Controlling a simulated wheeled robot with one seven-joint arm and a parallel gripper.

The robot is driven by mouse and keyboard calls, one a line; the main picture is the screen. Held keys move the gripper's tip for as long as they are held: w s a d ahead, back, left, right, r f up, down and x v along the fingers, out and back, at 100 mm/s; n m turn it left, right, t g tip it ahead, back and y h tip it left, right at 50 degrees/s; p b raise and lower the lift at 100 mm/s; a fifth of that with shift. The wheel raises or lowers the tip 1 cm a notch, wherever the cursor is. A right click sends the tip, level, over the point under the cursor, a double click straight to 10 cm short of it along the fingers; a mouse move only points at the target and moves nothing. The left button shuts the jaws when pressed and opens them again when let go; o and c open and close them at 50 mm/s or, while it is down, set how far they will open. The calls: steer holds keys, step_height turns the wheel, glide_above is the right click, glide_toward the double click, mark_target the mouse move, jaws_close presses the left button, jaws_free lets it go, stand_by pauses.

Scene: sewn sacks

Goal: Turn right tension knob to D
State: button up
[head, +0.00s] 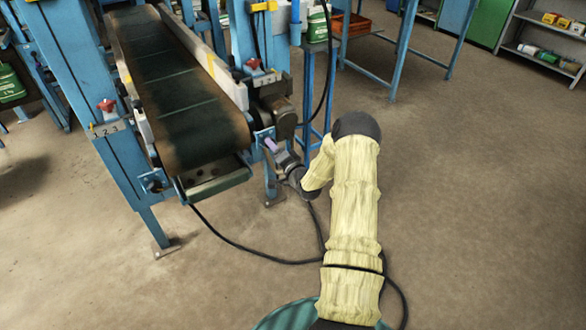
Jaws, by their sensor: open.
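The conveyor (205,125) slopes toward me with its dark belt. At the right of its near end is a blue tension bracket (262,135). My gripper (271,146), with a pale purple fingertip, is right at this bracket. The right tension knob is not clearly visible; my gripper seems to cover it, and I cannot tell whether they touch. No letter marks are readable there. A matching bracket (153,181) with a small knob sits at the left of the conveyor's near end. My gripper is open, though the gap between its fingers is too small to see.
A black cable (250,252) lies on the floor under my arm. A blue stand (310,100) is just behind my gripper.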

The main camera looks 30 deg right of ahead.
steer(key=s+p, duration=0.1)
steer(key=s, duration=1.4)
steer(key=shift+s+d, duration=0.25)
steer(key=shift+s, duration=0.1)
steer(key=shift+w+a, duration=0.1)
